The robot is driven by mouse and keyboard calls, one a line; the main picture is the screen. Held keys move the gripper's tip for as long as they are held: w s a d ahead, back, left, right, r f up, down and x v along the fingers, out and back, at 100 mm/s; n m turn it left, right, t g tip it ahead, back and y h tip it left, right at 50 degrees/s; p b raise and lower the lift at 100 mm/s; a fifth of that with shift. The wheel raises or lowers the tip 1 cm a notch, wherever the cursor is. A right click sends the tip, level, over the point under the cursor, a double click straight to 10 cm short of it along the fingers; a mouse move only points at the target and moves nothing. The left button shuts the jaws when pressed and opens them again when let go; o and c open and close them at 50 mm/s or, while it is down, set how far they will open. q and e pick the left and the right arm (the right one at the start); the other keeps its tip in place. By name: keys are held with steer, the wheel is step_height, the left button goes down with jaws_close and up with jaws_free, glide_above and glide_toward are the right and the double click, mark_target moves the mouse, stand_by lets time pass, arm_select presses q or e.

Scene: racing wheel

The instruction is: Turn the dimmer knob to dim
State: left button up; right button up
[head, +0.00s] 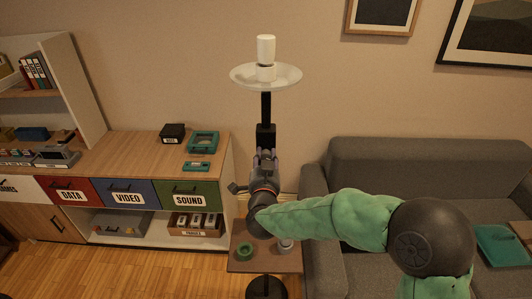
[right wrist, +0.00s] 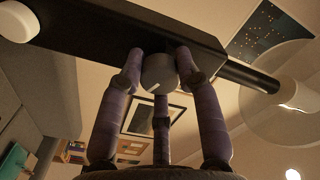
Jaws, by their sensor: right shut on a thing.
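The dimmer knob (right wrist: 158,73) is a small pale round knob with a light line on its face. It sits on the black box (right wrist: 110,32) of a floor lamp. In the right wrist view my right gripper (right wrist: 160,70) has its purple fingers around the knob, shut on it. In the head view the gripper (head: 265,156) is at the black box (head: 266,134) on the lamp pole (head: 266,106), and the arm and gripper hide the knob. The lamp has a pale dish (head: 287,78) and a white bulb (head: 266,50) on top. My left gripper is not in view.
A small side table (head: 284,262) with a green ring (head: 244,251) and a pale cylinder (head: 286,245) stands below the gripper. A grey sofa (head: 390,160) is at the right. A wooden cabinet (head: 110,160) with coloured drawers is at the left.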

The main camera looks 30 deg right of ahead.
steer(key=n+p, duration=0.2)
steer(key=n, duration=0.2)
steer(key=shift+f, duration=0.1)
steer(key=shift+a+n+p, duration=0.1)
steer(key=shift+n+p, duration=0.2)
steer(key=shift+n, duration=0.2)
steer(key=shift+f, duration=0.25)
steer(key=o, duration=1.1)
steer(key=shift+o, duration=0.2)
steer(key=shift+w, duration=0.1)
steer(key=shift+r, duration=0.15)
steer(key=v, duration=1.2)
